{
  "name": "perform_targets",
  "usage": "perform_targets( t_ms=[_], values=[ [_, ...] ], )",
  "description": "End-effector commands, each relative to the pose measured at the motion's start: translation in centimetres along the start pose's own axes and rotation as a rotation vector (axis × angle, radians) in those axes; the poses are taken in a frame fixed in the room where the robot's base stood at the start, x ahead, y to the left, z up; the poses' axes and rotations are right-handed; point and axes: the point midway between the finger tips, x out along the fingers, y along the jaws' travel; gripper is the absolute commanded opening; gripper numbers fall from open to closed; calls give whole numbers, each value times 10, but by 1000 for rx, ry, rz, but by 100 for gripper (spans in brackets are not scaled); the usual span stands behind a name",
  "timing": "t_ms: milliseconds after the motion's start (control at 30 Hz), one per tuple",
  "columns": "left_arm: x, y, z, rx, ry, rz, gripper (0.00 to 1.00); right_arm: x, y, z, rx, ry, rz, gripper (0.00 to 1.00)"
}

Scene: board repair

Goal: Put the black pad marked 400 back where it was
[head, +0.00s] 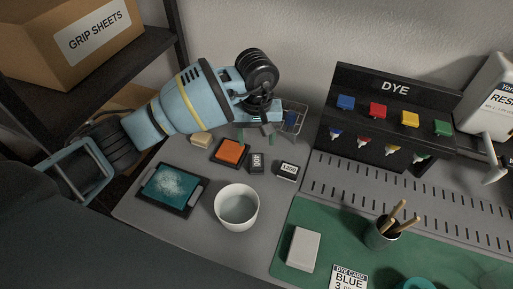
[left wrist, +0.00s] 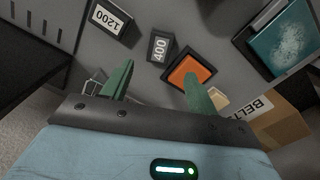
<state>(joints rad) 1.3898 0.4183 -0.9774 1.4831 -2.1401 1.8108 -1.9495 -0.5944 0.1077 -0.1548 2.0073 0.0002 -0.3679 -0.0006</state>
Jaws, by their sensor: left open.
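The black pad marked 400 (head: 257,163) lies on the grey table between an orange pad in a black frame (head: 231,152) and a black block with a white label marked 1200 (head: 288,171). In the left wrist view the 400 pad (left wrist: 159,46) lies beyond the fingertips, between them from side to side. My left gripper (head: 256,139) is open and empty, just behind the 400 pad and apart from it. Its green fingers (left wrist: 158,85) are spread wide in the left wrist view. My right gripper is not in view.
A wire basket (head: 297,117) stands close behind the gripper. A tan block (head: 201,139) lies left of the orange pad. A white bowl (head: 237,215) and a teal plate (head: 172,188) stand in front. The DYE rack (head: 350,105) stands at right.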

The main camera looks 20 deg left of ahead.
Motion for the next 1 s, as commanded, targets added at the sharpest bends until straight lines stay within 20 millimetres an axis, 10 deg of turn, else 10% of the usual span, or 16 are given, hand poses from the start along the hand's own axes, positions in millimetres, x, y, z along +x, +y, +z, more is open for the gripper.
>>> perform_targets(
  t_ms=[1000],
  values=[
    [-30,0,0,0,0,0,59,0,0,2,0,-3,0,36]
  ],
)
